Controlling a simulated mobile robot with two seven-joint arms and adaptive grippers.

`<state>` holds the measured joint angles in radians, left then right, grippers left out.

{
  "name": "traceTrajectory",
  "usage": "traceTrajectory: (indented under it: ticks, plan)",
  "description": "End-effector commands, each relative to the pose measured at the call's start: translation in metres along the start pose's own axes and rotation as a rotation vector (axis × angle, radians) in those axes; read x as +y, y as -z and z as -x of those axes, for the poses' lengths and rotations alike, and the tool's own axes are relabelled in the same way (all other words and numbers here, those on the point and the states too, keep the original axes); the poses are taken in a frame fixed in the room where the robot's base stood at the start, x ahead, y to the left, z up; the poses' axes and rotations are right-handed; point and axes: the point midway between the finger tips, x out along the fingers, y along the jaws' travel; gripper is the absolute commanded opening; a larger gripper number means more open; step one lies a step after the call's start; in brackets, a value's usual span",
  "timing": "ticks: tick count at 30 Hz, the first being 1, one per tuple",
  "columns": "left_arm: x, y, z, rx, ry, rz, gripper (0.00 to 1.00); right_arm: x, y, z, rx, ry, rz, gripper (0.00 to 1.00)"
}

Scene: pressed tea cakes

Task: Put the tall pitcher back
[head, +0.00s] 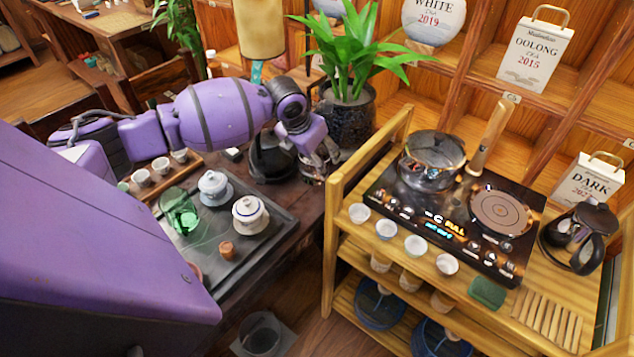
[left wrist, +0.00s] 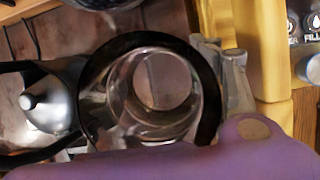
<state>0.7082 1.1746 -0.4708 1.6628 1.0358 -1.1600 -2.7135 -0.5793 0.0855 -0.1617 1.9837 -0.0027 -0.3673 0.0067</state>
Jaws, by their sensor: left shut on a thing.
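My left gripper (head: 318,166) reaches in from the left, beside the corner of the wooden cart. In the left wrist view its grey fingers (left wrist: 230,78) press against the side of a clear, round vessel with a black rim (left wrist: 97,70), which appears to be the tall pitcher. I look down into it and it seems empty. In the head view I cannot make it out clearly around the gripper. My right gripper is not in view.
The tea tray (head: 260,262) holds a green glass vessel (head: 180,214) and lidded white cups. A dark kettle (head: 272,160) stands close to the gripper. The cart (head: 345,240) carries a glass pot (head: 432,170), small cups and a black-handled jug (head: 577,238). A potted plant (head: 347,115) stands behind.

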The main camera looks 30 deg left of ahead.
Motion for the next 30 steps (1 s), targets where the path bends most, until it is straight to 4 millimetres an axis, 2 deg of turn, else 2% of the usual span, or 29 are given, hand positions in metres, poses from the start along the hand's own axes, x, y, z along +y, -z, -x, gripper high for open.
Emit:
traceTrajectory:
  ticks: [3,11,18,29,30]
  plan:
    - [-0.001,0.005,-0.016,-0.005,0.002,0.002,0.02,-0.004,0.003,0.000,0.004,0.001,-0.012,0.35]
    - [0.000,0.012,-0.034,-0.006,0.001,0.001,0.02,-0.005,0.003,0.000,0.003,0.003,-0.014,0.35]
    - [-0.001,0.023,-0.060,-0.006,0.001,0.002,0.02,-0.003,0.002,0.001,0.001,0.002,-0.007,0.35]
    - [0.000,0.025,-0.065,-0.005,0.000,0.000,0.02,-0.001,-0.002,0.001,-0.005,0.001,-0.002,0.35]
    - [0.000,0.027,-0.066,-0.001,0.000,0.000,0.63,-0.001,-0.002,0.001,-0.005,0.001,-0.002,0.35]
